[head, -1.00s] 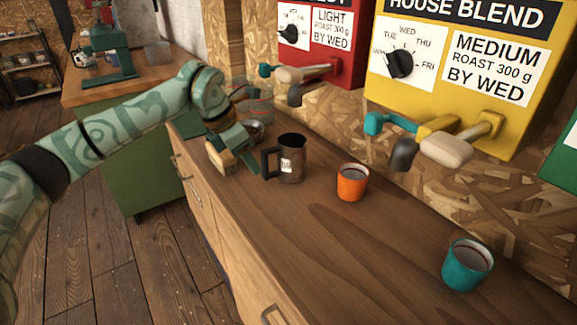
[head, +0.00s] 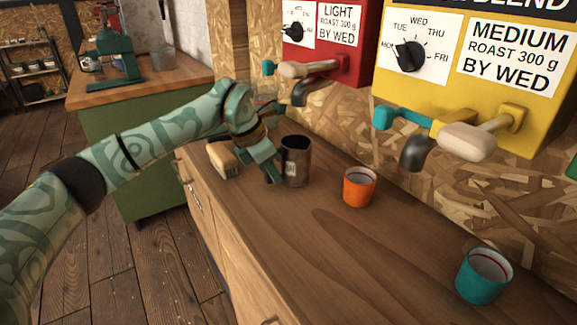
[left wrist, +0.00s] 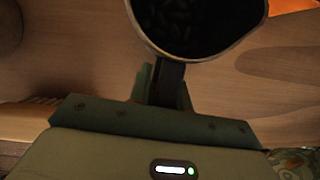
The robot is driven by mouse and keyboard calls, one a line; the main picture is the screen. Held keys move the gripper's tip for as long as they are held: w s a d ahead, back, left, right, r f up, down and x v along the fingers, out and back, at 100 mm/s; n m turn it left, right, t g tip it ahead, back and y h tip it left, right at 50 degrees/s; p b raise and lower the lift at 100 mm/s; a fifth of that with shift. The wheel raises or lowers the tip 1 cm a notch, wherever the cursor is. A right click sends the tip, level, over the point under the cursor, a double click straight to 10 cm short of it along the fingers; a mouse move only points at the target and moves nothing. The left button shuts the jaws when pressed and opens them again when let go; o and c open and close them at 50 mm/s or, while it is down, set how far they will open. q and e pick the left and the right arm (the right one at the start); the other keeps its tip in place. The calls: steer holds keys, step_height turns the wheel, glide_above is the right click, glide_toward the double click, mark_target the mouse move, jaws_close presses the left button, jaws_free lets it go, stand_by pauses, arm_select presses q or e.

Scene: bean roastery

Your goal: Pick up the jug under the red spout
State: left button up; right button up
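The jug (head: 296,163) is dark metal with a pale label, upright on the wooden counter below the red dispenser's dark spout (head: 301,95). In the left wrist view the jug (left wrist: 200,22) shows its round mouth with dark, bean-like contents. Its black handle (left wrist: 168,84) points towards my gripper. My left gripper (head: 273,168) is at the handle side of the jug. In the wrist view its fingers (left wrist: 165,92) are close together on both sides of the handle and appear shut on it. The jug's base seems to rest on the counter. My right gripper is not in view.
An orange cup (head: 359,188) stands right of the jug, and a teal cup (head: 483,276) nearer the front right. A pale wooden block-like object (head: 222,159) lies left of my gripper. The yellow dispenser (head: 470,70) overhangs the back. The counter's front middle is clear.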

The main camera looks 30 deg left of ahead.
arm_select(q)
jaws_close()
steer(key=shift+r, duration=0.15)
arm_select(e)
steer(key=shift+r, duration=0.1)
